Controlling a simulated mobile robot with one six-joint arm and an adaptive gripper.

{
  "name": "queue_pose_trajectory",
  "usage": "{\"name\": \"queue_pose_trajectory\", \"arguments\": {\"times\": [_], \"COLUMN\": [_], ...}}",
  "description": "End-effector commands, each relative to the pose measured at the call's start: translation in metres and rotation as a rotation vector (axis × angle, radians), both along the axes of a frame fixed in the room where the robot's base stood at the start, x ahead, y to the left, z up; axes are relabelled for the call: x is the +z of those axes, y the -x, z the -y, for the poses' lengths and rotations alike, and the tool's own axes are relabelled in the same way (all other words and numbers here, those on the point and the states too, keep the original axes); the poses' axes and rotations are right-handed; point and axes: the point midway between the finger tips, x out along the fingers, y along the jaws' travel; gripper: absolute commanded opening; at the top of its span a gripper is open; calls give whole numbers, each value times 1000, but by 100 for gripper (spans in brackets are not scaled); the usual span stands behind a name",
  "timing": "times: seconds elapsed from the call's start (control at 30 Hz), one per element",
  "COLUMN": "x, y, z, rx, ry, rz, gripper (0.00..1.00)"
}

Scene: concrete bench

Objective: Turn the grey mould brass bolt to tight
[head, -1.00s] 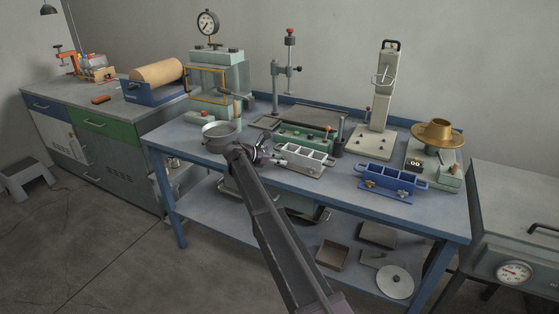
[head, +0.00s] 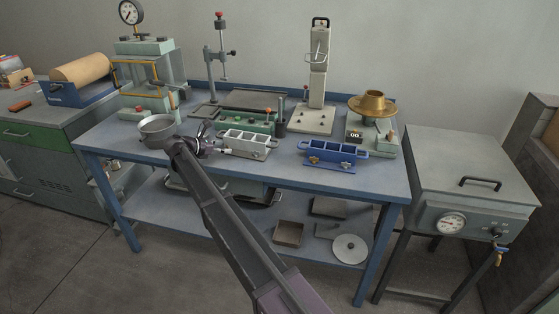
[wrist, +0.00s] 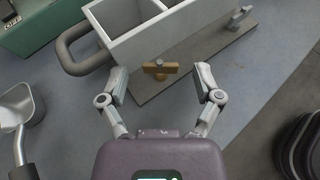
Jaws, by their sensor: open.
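The grey mould (head: 247,146), an open box with compartments on a base plate, stands near the bench's front edge; its pale walls (wrist: 150,35) fill the top of the wrist view. The brass bolt (wrist: 160,67), with a crosswise T-handle, sits at its near side, above the plate. My gripper (wrist: 161,82) is open, with one finger on each side of the brass bolt and visible gaps to both. In the head view my gripper (head: 210,142) is at the mould's left end, and the brass bolt cannot be made out there. A second, grey bolt (wrist: 240,17) sits farther right.
A blue mould (head: 333,155) with brass-coloured bolts stands to the right. A metal pan (head: 158,128) is left of my gripper. A green fixture (head: 246,124) is behind the grey mould. The bench's front strip (head: 275,178) is clear.

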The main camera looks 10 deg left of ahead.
Motion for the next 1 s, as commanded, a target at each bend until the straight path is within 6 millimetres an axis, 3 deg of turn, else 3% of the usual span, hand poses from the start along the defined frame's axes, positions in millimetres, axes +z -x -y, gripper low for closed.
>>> {"name": "queue_pose_trajectory", "arguments": {"times": [1.0], "x": [0], "y": [6], "z": [11], "rx": [550], "ry": [0], "rz": [0], "gripper": [83]}}
